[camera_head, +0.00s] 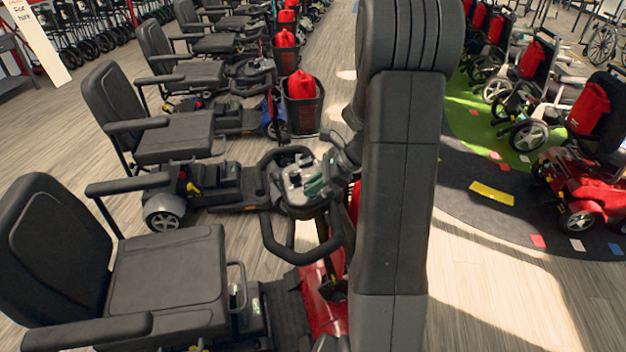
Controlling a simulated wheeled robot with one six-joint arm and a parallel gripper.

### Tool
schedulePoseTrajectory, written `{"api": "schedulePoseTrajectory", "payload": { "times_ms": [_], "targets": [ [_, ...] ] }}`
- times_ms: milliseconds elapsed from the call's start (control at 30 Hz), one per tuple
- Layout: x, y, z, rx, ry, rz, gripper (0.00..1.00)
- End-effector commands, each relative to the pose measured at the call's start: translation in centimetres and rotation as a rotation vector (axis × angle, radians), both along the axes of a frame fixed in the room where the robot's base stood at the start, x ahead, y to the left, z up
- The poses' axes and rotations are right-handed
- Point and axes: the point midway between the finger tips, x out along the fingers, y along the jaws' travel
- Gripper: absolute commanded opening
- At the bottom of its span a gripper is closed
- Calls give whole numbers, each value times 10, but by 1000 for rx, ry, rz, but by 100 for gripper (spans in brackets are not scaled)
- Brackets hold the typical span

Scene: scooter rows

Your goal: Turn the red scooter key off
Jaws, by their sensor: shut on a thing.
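The red scooter stands at the front left, with its red body (322,302) low behind my arm and its black seat (170,285) to the left. Its black looped handlebar (268,238) surrounds a grey control panel (293,180). My gripper (316,186) is at the right side of this panel, with green-tinted fingers pointing down and left. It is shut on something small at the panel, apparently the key. The key itself is too small and too covered to make out, so its turn position cannot be told.
My arm covers the middle right of the view. More scooters with black seats (182,135) stand in a row behind, with a black basket holding a red bag (301,86). A red scooter (590,188) and wheelchairs stand right. The wooden floor (490,290) right of my arm is clear.

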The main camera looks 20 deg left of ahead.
Motion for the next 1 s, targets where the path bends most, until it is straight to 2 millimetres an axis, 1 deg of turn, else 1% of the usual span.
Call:
{"api": "schedulePoseTrajectory", "payload": {
  "times_ms": [33,67,600,800,1000],
  "targets": [
    [1,1,4,-5,8,42,0],
    [1,1,5,-8,11,70,0],
    [3,3,2,-54,70,555,0],
    [4,4,2,-66,84,679,0],
    [4,4,1,-72,94,756,0]
  ]
}}
